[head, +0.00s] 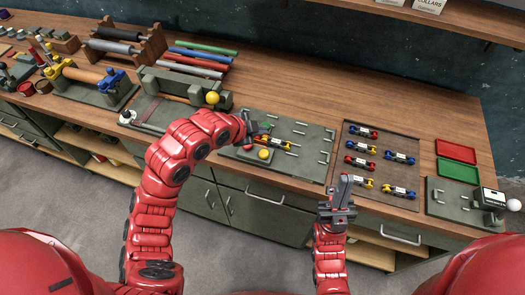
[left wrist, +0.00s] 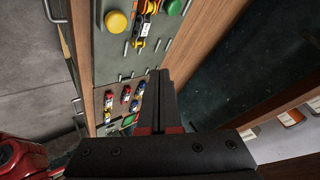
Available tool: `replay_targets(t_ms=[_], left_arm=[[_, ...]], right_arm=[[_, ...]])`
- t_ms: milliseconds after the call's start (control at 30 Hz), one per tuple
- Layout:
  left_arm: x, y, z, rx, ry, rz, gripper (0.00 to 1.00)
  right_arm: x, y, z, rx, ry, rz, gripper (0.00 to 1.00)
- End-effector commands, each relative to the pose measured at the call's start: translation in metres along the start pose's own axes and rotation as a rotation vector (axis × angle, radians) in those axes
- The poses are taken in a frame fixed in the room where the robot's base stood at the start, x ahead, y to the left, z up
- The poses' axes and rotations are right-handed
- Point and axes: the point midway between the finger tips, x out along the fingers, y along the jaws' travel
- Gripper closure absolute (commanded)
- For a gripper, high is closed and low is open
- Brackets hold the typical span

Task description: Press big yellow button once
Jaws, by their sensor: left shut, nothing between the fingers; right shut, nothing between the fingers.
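The big yellow button (head: 264,154) sits on a grey base on a grey-green plate (head: 310,165) on the workbench. It also shows in the left wrist view (left wrist: 117,22), near the top edge, with a green button (left wrist: 175,7) beside it. My left gripper (head: 250,124) is shut and empty, above the plate's left part, behind the yellow button in the head view and apart from it. Its fingers (left wrist: 157,78) point away in the left wrist view.
A yellow ball knob (head: 212,97) stands behind my left arm. A tray (head: 376,172) with several coloured parts lies right of the plate. Red (head: 456,151) and green (head: 458,169) trays lie further right.

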Motion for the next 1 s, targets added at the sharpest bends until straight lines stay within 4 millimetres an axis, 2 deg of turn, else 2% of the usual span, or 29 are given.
replay_targets(t_ms=[367,767,900,1000], left_arm=[[0.007,0.004,0.005,-0.003,0.002,-0.001,1.00],[0.042,0.030,0.030,-0.003,0.000,-0.002,1.00],[0.057,0.040,0.040,-0.002,0.002,-0.003,1.00],[0.061,0.043,0.044,-0.002,0.003,-0.003,1.00]], right_arm=[[-0.004,0.000,0.001,0.000,0.000,0.000,1.00],[-0.025,-0.001,0.004,0.000,0.000,0.000,1.00],[-0.042,-0.002,0.007,0.000,0.000,0.000,1.00],[-0.048,-0.002,0.008,0.000,0.000,0.000,1.00]])
